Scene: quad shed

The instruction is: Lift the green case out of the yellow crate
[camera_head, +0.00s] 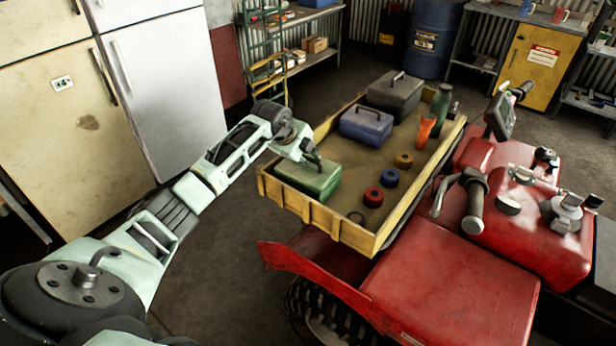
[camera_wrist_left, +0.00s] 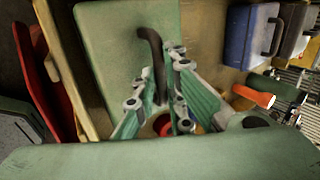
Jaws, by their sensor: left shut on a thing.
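The green case (camera_head: 308,182) is in the near-left corner of the yellow crate (camera_head: 318,217), its top at about the height of the rim. My left gripper (camera_head: 316,160) is over the case and shut on its dark handle. In the left wrist view the handle (camera_wrist_left: 149,42) of the green case (camera_wrist_left: 107,52) runs between the fingers of my left gripper (camera_wrist_left: 163,65). I cannot tell whether the case's underside touches the crate floor. My right gripper is not in view.
The crate also holds a blue case (camera_head: 366,126), a grey case (camera_head: 394,94), an orange flashlight (camera_head: 425,131), a green bottle (camera_head: 441,104) and several tape rolls. The red quad (camera_head: 455,275) is under and right of the crate. Free floor lies left of it.

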